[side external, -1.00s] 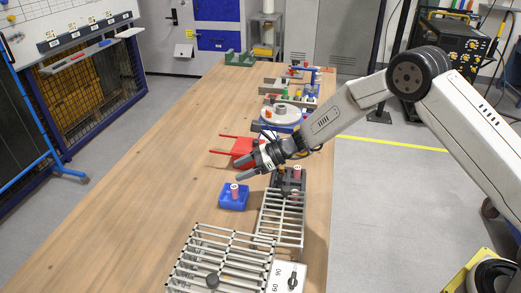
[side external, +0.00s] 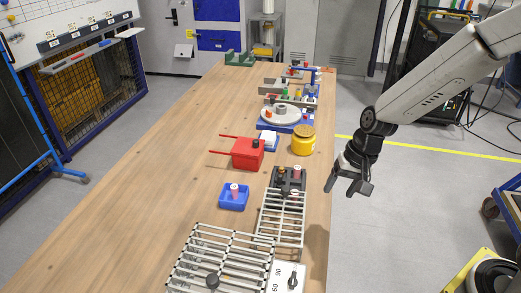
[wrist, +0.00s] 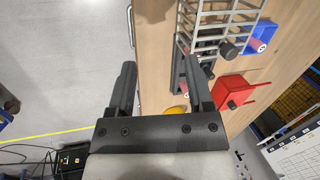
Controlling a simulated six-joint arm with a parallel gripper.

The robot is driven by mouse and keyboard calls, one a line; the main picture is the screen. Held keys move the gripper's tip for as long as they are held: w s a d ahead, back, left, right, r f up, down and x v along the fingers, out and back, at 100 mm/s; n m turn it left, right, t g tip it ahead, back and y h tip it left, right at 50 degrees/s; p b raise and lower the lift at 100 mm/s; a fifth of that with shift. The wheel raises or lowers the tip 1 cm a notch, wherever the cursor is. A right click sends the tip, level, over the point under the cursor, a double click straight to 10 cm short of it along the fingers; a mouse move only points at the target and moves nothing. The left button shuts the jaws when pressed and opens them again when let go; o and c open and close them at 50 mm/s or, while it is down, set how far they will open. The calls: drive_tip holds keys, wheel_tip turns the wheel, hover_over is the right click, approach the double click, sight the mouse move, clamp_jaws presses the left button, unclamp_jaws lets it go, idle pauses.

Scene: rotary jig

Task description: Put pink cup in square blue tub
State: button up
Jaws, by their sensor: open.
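The square blue tub (side external: 224,204) sits on the wooden bench, left of the wire racks. A pink cup (side external: 235,190) with a pale top stands upright inside it, and its lower end is hidden by the tub wall. In the wrist view the tub (wrist: 266,30) and pink cup (wrist: 258,45) show at the upper right. My gripper (side external: 347,188) is open and empty, off the right edge of the bench over the floor, well apart from the tub. Its two fingers (wrist: 160,68) are spread with nothing between them in the wrist view.
Wire racks (side external: 280,220) stand in front, beside a black holder (side external: 288,180) with another pink piece. A red box with handles (side external: 247,154), a yellow jar (side external: 303,140) and a round turntable (side external: 280,115) stand farther back. The bench's left side is clear.

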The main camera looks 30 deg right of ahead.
drive_tip(key=s+d+r+n+t+h, duration=0.1)
drive_tip(key=s+d+n+h, duration=0.1)
drive_tip(key=s+d+n, duration=0.3)
drive_tip(key=shift+s+r+n+h, duration=0.3)
drive_tip(key=shift+s+n+h, duration=0.1)
drive_tip(key=shift+s+n, duration=0.65)
